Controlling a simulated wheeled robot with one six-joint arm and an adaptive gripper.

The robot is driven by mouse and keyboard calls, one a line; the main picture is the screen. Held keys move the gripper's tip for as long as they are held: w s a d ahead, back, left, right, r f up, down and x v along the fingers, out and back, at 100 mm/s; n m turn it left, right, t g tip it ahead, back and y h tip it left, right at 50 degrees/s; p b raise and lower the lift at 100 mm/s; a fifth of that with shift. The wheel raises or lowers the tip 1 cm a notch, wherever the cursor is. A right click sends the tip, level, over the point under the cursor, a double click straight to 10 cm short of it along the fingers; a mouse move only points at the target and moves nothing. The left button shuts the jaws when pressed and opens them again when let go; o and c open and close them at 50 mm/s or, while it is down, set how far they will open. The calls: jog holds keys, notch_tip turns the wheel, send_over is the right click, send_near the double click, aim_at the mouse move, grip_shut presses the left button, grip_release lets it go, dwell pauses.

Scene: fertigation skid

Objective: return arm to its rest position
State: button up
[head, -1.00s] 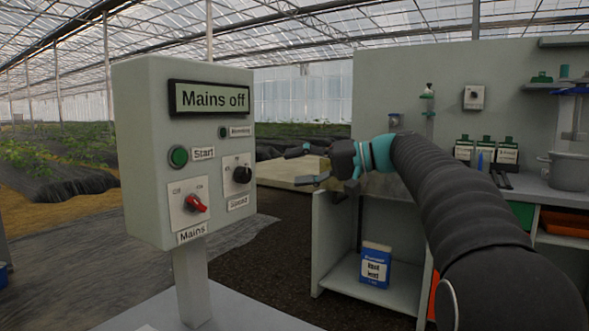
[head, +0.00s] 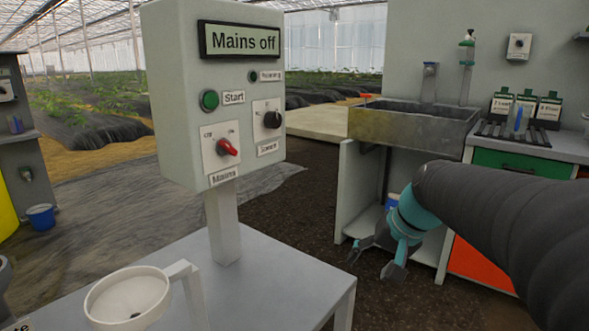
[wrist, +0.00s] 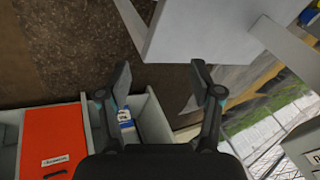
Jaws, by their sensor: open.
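My gripper (head: 375,262) hangs at the right of the head view, in front of the open compartment below the sink, tilted downward. Its two fingers are spread apart and nothing is between them. In the wrist view my gripper (wrist: 160,78) also shows open and empty. My arm reaches in from the right edge. The control box (head: 178,125) stands left of my gripper and apart from it. Its display (head: 240,40) reads "Mains off", and its red Mains knob (head: 228,147) is turned toward lower right.
The grey table (head: 290,275) under the box carries a white funnel (head: 125,295). A sink (head: 410,128) and bench with green (head: 520,163) and orange drawers stand at right. A blue-and-white package (wrist: 126,118) is in the compartment. Dark floor (head: 300,215) lies between table and bench.

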jog(key=s+f+n+t+h+p, duration=0.1)
jog(key=s+f+n+h, duration=0.2)
jog(key=s, duration=1.6)
jog(key=shift+s+d+f+t+h, duration=0.3)
jog(key=shift+s+d+f, duration=0.05)
